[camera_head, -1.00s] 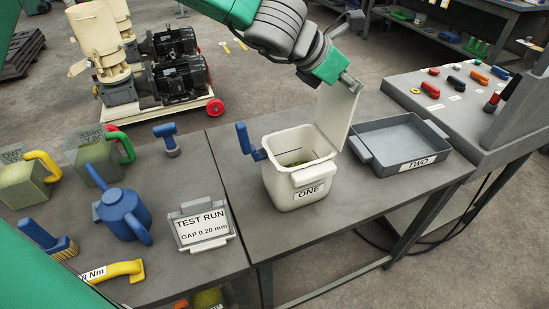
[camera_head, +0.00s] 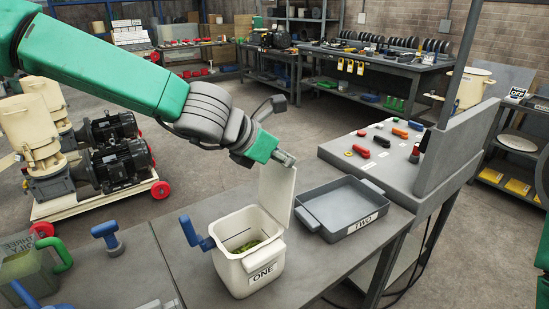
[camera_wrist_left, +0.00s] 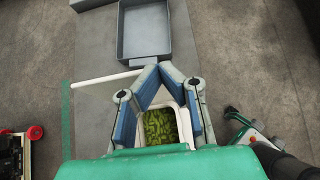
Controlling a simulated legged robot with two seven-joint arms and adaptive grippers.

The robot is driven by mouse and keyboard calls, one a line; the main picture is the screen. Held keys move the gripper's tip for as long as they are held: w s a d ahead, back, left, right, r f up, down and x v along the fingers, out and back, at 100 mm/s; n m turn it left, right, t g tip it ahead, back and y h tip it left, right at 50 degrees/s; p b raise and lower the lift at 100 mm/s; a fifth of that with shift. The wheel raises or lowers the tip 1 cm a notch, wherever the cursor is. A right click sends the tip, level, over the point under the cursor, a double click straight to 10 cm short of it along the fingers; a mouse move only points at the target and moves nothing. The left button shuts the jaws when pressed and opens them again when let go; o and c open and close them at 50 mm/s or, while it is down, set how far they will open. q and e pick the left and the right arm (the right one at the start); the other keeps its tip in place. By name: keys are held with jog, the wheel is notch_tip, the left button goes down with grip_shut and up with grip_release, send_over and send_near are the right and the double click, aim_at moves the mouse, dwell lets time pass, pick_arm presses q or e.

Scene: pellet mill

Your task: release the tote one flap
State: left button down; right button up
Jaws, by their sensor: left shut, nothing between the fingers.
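The white tote (camera_head: 233,270) labelled ONE stands on the grey table, with green material inside. Its pale flap (camera_head: 277,193) stands upright, raised at the tote's far right side. A blue crank handle (camera_head: 196,236) is at its left side. My left gripper (camera_head: 288,159) is shut and empty, just above the flap's top edge. In the left wrist view, the blue-padded fingers (camera_wrist_left: 158,68) meet at their tips over the tote (camera_wrist_left: 187,122), and the flap (camera_wrist_left: 105,78) shows edge-on beside them. I cannot tell whether the fingers touch the flap. My right gripper is out of view.
A grey tray (camera_head: 343,208) labelled TWO sits right of the tote. A sloped panel (camera_head: 400,160) with coloured handles stands behind it. A blue tool (camera_head: 108,238) stands left of the tote. A wheeled machine (camera_head: 90,165) is on the floor behind.

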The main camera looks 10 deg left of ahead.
pick_arm(q)
jog(key=v, duration=1.1)
jog(key=shift+a, duration=0.2)
jog(key=shift+s, duration=0.1)
